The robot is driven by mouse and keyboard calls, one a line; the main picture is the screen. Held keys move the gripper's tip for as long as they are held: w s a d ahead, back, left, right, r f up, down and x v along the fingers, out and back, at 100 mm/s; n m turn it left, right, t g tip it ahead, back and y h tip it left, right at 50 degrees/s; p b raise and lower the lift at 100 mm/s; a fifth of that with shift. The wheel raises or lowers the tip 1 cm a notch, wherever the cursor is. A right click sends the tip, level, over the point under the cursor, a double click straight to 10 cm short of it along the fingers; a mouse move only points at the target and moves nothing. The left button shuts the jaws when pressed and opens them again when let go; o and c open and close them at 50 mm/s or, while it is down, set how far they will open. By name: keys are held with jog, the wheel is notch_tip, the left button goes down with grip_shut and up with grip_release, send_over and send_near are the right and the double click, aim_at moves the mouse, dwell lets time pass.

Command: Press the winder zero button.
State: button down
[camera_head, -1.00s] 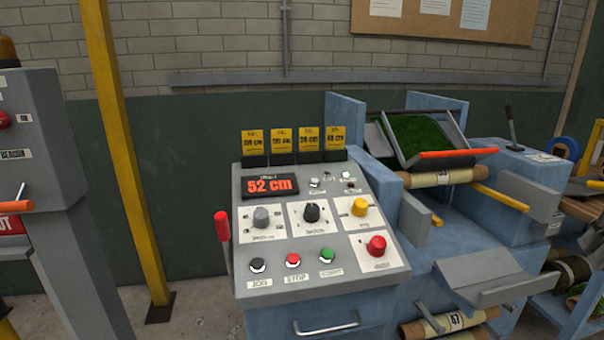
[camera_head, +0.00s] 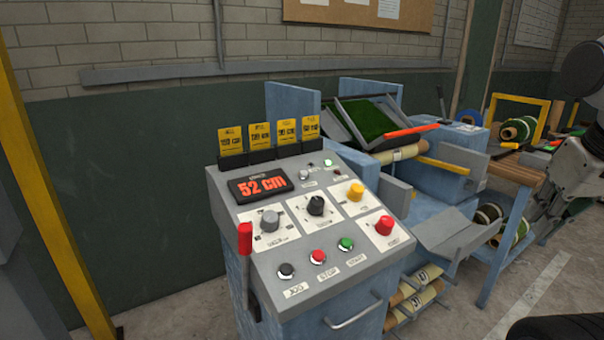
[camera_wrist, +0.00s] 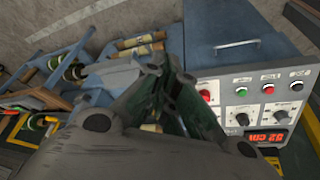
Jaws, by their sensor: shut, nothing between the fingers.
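The control panel (camera_head: 235,215) is a sloped grey face on a blue cabinet. It has a red "52 cm" display (camera_head: 262,186), grey, black, yellow and red knobs, and black, red and green buttons along the front. The panel also appears upside down at the right of the wrist view (camera_wrist: 225,100). My gripper (camera_wrist: 165,72) is shut and empty, apart from the panel. In the head view only part of my arm shows at the right.
A red lever (camera_head: 246,265) stands at the panel's left front edge. Yellow cards (camera_head: 259,136) stand behind the display. A turf tray (camera_head: 373,118) and rolls are on the blue machine to the right. A yellow post (camera_head: 45,190) is at the left.

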jog(key=w+a+r+t+y, duration=0.1)
jog(key=w+a+t, duration=0.15)
jog(key=w, duration=0.45)
jog(key=w+a+r+t, duration=0.1)
jog(key=w+a, duration=0.3)
jog(key=w, duration=0.3)
notch_tip(320, 180, up, 3)
jog(key=t+y, duration=0.3)
jog(key=y, duration=0.4)
send_over(304, 173)
jog(key=s+d, duration=0.3)
jog(key=shift+d+m+g, duration=0.2)
jog(key=shift+m+g, duration=0.05)
jog(key=shift+m, duration=0.15)
jog(key=shift+w+f, duration=0.1)
jog(key=shift+w+a+f, duration=0.25)
jog(key=shift+w+f, duration=0.15)
jog(key=shift+f, duration=0.95)
jog(key=shift+w+a+f, duration=0.3)
jog(key=shift+w+f, duration=0.1)
jog(key=shift+f, duration=1)
jog(key=shift+w+a+f, duration=0.25)
jog(key=shift+w+f, duration=0.15)
jog(key=shift+f, duration=0.95)
jog(key=shift+w+a+f, duration=0.1)
jog(key=shift+w+f, duration=0.05)
jog(key=shift+f, duration=0.2)
